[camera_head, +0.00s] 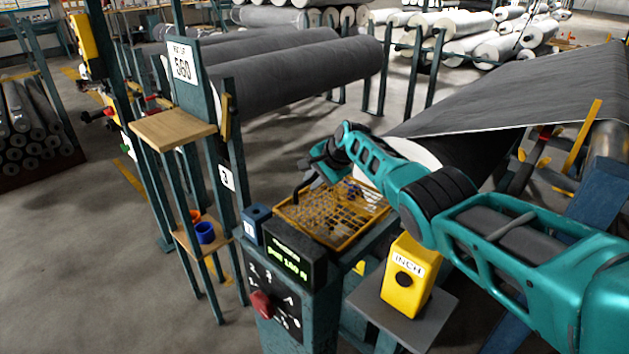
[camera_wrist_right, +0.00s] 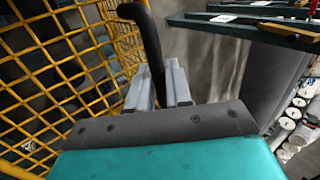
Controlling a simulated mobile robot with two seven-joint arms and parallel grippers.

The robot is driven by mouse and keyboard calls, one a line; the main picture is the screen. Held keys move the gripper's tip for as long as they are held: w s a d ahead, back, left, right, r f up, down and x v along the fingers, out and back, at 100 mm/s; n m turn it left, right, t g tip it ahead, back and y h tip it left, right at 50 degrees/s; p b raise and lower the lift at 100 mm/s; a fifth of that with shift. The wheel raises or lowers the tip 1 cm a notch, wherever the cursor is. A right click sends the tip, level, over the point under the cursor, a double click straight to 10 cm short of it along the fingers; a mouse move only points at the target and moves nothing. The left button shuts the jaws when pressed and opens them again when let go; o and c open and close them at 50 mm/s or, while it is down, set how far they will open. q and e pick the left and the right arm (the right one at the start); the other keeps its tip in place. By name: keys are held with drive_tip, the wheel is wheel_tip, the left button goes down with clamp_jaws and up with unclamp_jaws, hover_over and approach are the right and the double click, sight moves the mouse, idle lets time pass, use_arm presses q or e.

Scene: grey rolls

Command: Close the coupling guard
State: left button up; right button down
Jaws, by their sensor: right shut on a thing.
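The coupling guard (camera_head: 318,217) is a yellow wire mesh frame behind the control box in the head view. In the right wrist view its mesh (camera_wrist_right: 60,75) fills the left side, close to my gripper. I cannot tell how far the guard stands from closed. A black curved handle (camera_wrist_right: 143,35) rises at the guard's edge. My right gripper (camera_wrist_right: 158,88) is shut on the handle, which passes between its two grey fingers. In the head view my teal right arm reaches in from the right and partly hides the guard's far side. My left gripper is not in view.
A control box with a green display (camera_head: 291,255) and red knob stands in front of the guard. A yellow INCH box (camera_head: 403,276) stands on a grey shelf. A wooden-shelved stand (camera_head: 172,128) is at left. Large grey rolls (camera_head: 300,75) lie behind.

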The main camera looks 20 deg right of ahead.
drive_tip(key=shift+w+r, duration=0.1)
drive_tip(key=shift+w, duration=0.05)
drive_tip(key=c, duration=1.4)
unclamp_jaws()
drive_tip(key=shift+o, duration=0.8)
drive_tip(key=shift+w+f, duration=0.1)
drive_tip(key=shift+f, duration=0.1)
